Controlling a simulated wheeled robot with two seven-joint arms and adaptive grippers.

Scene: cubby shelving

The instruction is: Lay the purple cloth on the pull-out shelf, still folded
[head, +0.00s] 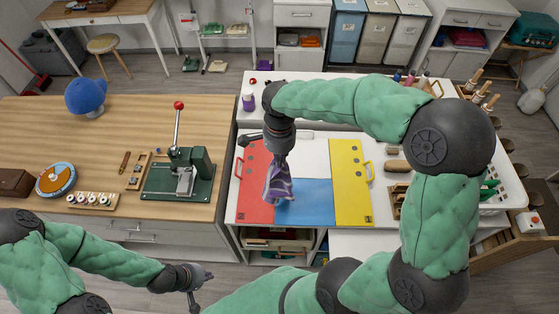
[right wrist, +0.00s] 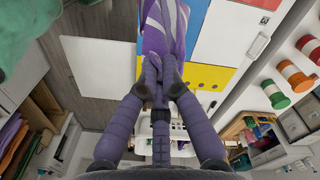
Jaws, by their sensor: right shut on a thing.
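The purple cloth (head: 278,184), striped with pale bands, hangs from my right gripper (head: 279,150) over the red and blue panels of the worktop. In the right wrist view the cloth (right wrist: 165,28) is pinched between the fingertips (right wrist: 160,82). Its folds are bunched, and I cannot tell how neatly it is folded. A white slab (head: 362,245) sticks out below the worktop's front edge and looks like the pull-out shelf. Its visible part is bare, and my right arm hides some of it. My left gripper (head: 205,284) is open and empty in front of the wooden bench.
The worktop has a red panel (head: 255,195), a blue panel (head: 305,205) and a yellow panel (head: 350,180). A green lever press (head: 180,175) stands on the wooden bench. A white basket (head: 510,190) and brushes (head: 397,166) are at the right.

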